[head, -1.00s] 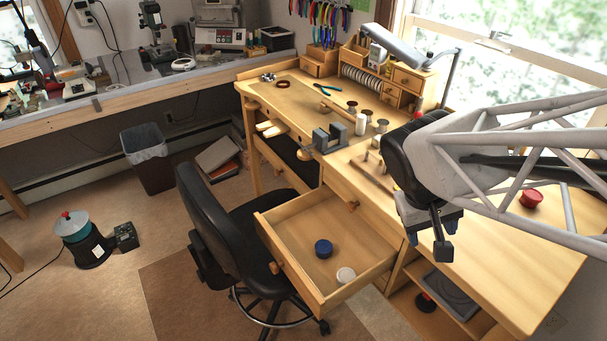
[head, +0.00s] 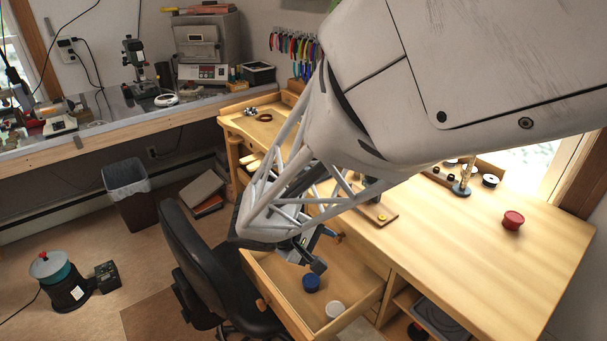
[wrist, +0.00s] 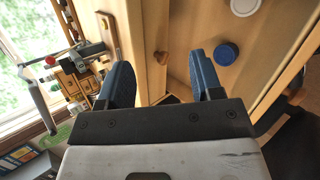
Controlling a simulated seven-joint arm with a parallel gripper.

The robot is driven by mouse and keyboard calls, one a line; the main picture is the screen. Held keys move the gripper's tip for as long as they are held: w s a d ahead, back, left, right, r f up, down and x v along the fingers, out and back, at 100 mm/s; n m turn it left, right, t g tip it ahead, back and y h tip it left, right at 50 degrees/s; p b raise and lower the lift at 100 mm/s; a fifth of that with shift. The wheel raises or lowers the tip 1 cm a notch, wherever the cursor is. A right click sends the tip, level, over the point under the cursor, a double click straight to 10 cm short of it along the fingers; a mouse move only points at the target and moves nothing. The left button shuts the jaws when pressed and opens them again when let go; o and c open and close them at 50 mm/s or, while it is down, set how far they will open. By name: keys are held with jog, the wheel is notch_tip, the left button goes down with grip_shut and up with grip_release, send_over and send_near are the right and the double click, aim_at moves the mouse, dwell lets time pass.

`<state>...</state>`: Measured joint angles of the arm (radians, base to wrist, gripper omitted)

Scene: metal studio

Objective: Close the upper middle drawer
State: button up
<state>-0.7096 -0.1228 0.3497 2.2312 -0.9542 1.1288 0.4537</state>
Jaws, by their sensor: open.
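A wooden drawer (head: 368,304) is pulled out from the front of the workbench. A round blue object (head: 311,283) and a round white object (head: 334,311) lie in it. Its front, with a small knob (head: 262,304), faces the chair. My gripper (head: 318,250) is open and empty, over or beside the inner part of the drawer; the arm hides part of this area. Contact cannot be made out.
A black chair (head: 210,262) stands close to the drawer's left side and front. A waste bin (head: 128,190) stands farther left.

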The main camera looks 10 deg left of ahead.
jog(key=a+f+n+t, duration=0.3)
jog(key=a+f, duration=0.2)
jog(key=a, duration=0.4)
jog(key=n+t+y, duration=0.3)
jog(key=n+t, duration=0.2)
send_near(259, 307)
jog(key=w, duration=0.1)
jog(key=shift+w+d+f, duration=0.25)
jog(key=shift+d+f, duration=0.1)
jog(key=shift+f, duration=0.1)
jog(key=shift+w, duration=0.15)
jog(key=shift+x, duration=3.75)
jog(key=shift+w, duration=0.1)
grip_shut()
